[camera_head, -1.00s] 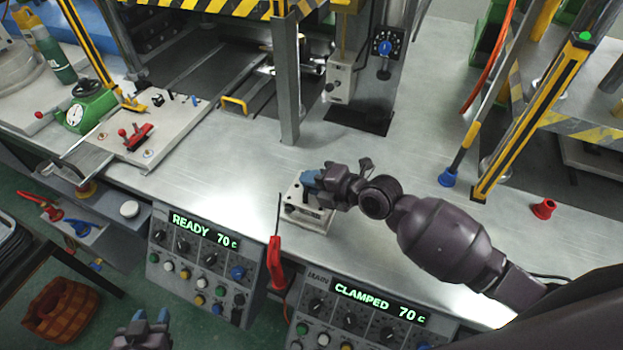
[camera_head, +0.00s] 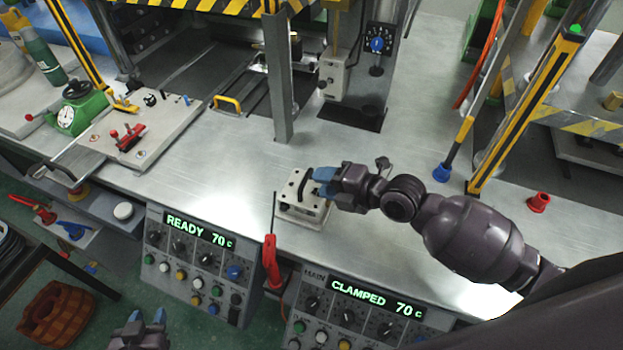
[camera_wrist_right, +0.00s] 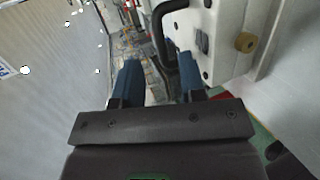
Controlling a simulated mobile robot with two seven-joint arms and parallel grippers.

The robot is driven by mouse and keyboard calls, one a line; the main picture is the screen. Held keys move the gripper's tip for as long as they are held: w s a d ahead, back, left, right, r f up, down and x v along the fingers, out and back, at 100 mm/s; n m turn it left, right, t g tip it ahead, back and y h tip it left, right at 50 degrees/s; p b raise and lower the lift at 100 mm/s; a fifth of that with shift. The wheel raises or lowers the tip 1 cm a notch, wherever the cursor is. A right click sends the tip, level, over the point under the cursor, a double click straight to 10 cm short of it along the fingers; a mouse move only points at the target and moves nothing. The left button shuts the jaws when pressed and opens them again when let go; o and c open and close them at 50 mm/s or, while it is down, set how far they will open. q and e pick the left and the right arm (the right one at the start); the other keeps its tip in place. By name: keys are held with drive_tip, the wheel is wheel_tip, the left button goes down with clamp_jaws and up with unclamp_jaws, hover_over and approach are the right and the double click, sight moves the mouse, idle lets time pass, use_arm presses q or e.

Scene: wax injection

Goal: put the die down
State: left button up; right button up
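The die (camera_head: 302,207), a pale metal block with a dark handle, sits on the steel bench top behind the control panels. My right gripper (camera_head: 323,180) is at the die's upper right side.
A red-handled lever (camera_head: 271,260) stands just in front of the die. A grey post (camera_head: 281,95) rises behind it. Panels reading READY (camera_head: 198,235) and CLAMPED (camera_head: 365,300) line the front edge. The bench left of the die is clear.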

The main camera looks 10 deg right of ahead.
drive_tip(key=v, duration=0.6)
drive_tip(key=shift+s+d+r, duration=0.2)
idle(0.4)
